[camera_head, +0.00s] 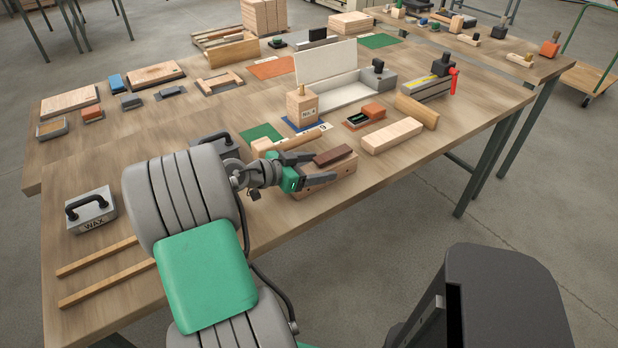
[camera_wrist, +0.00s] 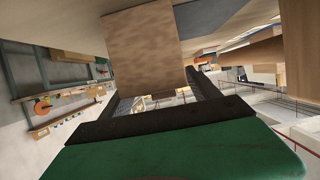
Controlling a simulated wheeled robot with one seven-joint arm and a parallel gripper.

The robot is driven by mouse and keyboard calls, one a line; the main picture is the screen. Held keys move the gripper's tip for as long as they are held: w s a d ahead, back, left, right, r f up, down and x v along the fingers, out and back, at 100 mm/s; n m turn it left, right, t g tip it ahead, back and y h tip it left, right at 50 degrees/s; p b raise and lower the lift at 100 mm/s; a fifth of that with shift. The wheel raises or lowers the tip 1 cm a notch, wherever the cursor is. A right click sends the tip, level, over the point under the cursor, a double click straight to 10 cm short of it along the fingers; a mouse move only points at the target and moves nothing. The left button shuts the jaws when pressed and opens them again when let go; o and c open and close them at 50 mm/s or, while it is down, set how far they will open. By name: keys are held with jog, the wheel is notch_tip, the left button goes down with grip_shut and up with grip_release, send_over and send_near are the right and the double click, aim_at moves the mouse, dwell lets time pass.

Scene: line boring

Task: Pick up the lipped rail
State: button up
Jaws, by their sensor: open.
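A light wooden piece with a dark red-brown strip on top, which looks like the lipped rail (camera_head: 343,167), lies near the front edge of the workbench. My gripper (camera_head: 316,168) is at its left end, its dark fingers apart on either side of it. In the wrist view a broad wooden face (camera_wrist: 142,50) fills the upper middle, ahead of the open fingers (camera_wrist: 160,92). Whether the fingers touch the wood cannot be told. The near finger hides part of the piece.
A pale wooden block (camera_head: 392,136) lies to the right, with a rounded wooden piece (camera_head: 416,111) behind it. A knobbed wooden block (camera_head: 302,106) and an open white box (camera_head: 345,91) stand behind. A WAX weight (camera_head: 91,210) and two thin strips (camera_head: 105,272) lie at left.

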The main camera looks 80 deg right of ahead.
jog(key=shift+s+d+f, duration=0.1)
jog(key=shift+s+d, duration=0.1)
grip_shut()
dwell(0.6)
